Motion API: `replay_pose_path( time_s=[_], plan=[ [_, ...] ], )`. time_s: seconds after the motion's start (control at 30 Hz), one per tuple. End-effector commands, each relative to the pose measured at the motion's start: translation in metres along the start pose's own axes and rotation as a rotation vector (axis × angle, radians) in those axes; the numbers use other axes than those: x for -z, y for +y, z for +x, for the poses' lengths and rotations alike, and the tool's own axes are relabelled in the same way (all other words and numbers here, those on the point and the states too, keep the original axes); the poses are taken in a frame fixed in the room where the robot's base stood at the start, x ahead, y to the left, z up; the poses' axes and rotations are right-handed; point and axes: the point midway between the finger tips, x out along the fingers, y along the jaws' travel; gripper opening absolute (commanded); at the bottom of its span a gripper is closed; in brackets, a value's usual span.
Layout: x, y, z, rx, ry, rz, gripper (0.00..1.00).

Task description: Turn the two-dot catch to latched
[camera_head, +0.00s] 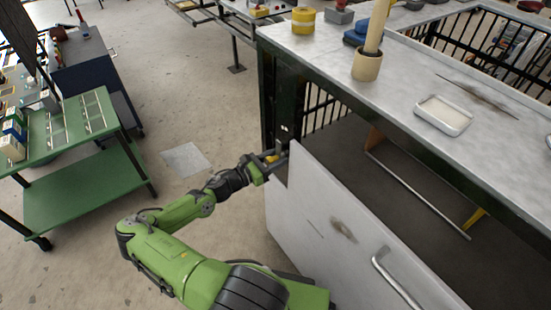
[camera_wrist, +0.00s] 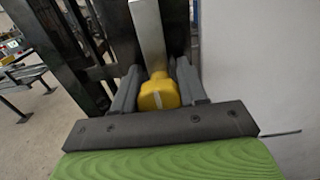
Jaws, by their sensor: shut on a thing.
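My gripper (camera_head: 269,161) is at the dark post of the workbench, beside the top left corner of the white panel (camera_head: 320,215). In the wrist view my gripper (camera_wrist: 158,82) has its two grey fingers on either side of a yellow knob (camera_wrist: 160,93) and is shut on it. The knob carries a pale line mark, and a pale metal bar (camera_wrist: 148,35) runs up behind it. The knob seems to be the handle of the catch. Its dots cannot be made out, and the fingers hide its sides. In the head view only a bit of yellow shows.
The grey workbench top (camera_head: 330,50) holds a white tray (camera_head: 443,114) and a beige cup (camera_head: 367,66). The white panel has a bar handle (camera_head: 395,278). A green cart (camera_head: 85,185) stands at left.

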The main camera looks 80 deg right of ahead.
Motion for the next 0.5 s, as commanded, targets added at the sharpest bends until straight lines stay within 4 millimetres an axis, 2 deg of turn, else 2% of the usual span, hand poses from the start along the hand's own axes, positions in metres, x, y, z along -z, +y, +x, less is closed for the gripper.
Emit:
replay_pose_path(
  time_s=[0.07, 0.5],
  plan=[
    [0.0, 0.0001, -0.0002, 0.0, 0.0, 0.0, 0.0],
    [0.0006, 0.0, -0.0001, 0.001, 0.002, 0.065, 0.0]
  ],
)
